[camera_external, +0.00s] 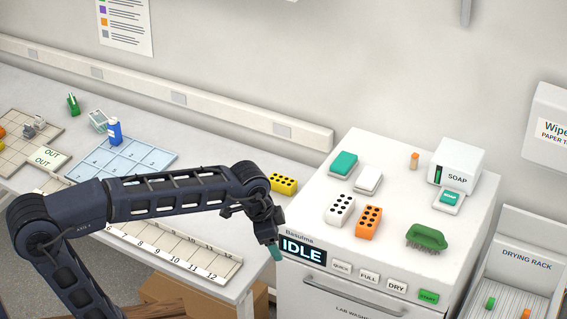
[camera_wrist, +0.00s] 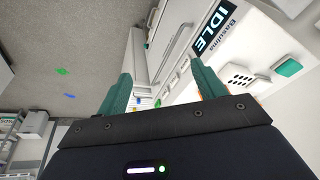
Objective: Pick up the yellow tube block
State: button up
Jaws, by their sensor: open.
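The yellow tube block (camera_external: 284,183), with dark holes in its top, lies at the back right end of the white bench, close to the washer's side. My gripper (camera_external: 275,252) hangs in front of the washer's upper left corner, nearer the camera than the block and apart from it. In the wrist view my gripper (camera_wrist: 162,82) shows two green fingers spread wide with nothing held between them. I cannot make out the yellow block with certainty in the wrist view.
The washer (camera_external: 318,185) stands right of the bench. On top are a white tube block (camera_external: 339,210), an orange tube block (camera_external: 368,222), a green brush (camera_external: 427,237) and a soap dispenser (camera_external: 455,166). A numbered rack (camera_external: 200,262) and blue mat (camera_external: 130,158) lie on the bench.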

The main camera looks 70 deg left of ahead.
jog(key=w+a+f+m, duration=0.1)
jog(key=w+a, duration=0.6)
jog(key=a, duration=0.3)
jog(key=w+a+f+m+g, duration=0.1)
jog(key=w+a+f, duration=0.1)
jog(key=w+a, duration=0.5)
jog(key=w+a+f+m+g, duration=0.1)
jog(key=w+a, duration=0.6)
jog(key=a, duration=0.6)
jog(key=shift+a+f+m, duration=0.2)
jog(key=shift+f+m, duration=0.1)
jog(key=shift+f, duration=0.1)
jog(key=w+a+f+m, duration=0.1)
jog(key=a+f, duration=0.3)
jog(key=a, duration=0.3)
jog(key=w+a+f, duration=0.1)
jog(key=a+f, duration=0.3)
jog(key=a, duration=0.4)
jog(key=m+g, duration=0.1)
jog(key=m, duration=0.1)
send_over(282, 180)
notch_tip(282, 180, down, 13)
jog(key=shift+h, duration=0.3)
jog(key=shift+a+f, duration=0.1)
jog(key=shift+f, duration=5.15)
jog(key=c, duration=1.1)
jog(key=shift+r, duration=0.1)
jog(key=shift+c, duration=0.2)
